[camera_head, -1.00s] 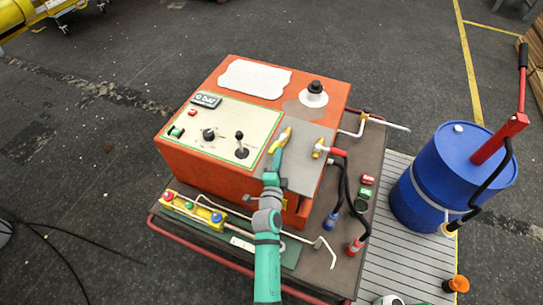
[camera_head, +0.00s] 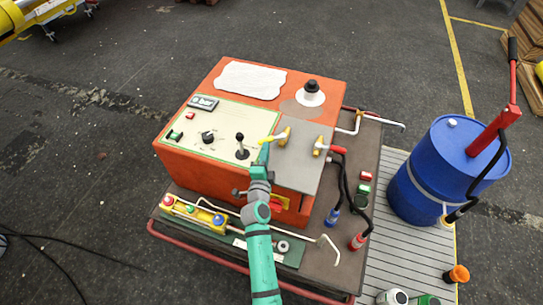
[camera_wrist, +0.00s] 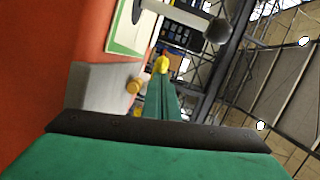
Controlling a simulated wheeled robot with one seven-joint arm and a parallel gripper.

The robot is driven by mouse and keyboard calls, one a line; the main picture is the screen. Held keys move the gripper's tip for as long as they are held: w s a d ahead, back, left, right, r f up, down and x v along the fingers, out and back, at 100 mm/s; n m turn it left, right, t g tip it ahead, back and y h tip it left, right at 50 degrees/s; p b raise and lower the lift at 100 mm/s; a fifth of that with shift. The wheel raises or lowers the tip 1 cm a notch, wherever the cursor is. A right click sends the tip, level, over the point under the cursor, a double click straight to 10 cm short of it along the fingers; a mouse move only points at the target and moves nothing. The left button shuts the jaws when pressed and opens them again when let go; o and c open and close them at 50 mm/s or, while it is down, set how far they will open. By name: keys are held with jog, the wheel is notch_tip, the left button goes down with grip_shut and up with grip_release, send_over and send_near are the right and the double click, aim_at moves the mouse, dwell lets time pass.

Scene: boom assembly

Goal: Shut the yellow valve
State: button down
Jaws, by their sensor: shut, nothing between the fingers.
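The yellow valve has a brass body (camera_head: 285,135) on the grey plate on the orange machine's near right side. Its yellow handle (camera_head: 267,139) points left, over the plate's left edge. My gripper (camera_head: 263,152) is shut and empty, just below the handle. In the wrist view the shut green fingers (camera_wrist: 163,100) end at the yellow handle tip (camera_wrist: 162,64), close to or touching it; I cannot tell which. The brass body (camera_wrist: 134,85) shows to their left.
A second valve with a red handle (camera_head: 337,150) stands right of the yellow one. A black-knobbed lever (camera_head: 241,148) stands close left of my gripper on the control panel (camera_head: 215,125). Hoses and a blue drum (camera_head: 440,165) are at the right.

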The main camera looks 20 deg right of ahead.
jog(key=shift+w+a, duration=0.1)
jog(key=shift+s, duration=0.2)
dwell(0.4)
jog(key=s, duration=0.3)
jog(key=shift+s+r, duration=0.3)
jog(key=shift+r, duration=0.05)
jog(key=s+a, duration=0.3)
jog(key=a, duration=0.6)
jog(key=shift+a+r, duration=0.15)
jog(key=shift+r, duration=0.15)
jog(key=shift+f, duration=0.1)
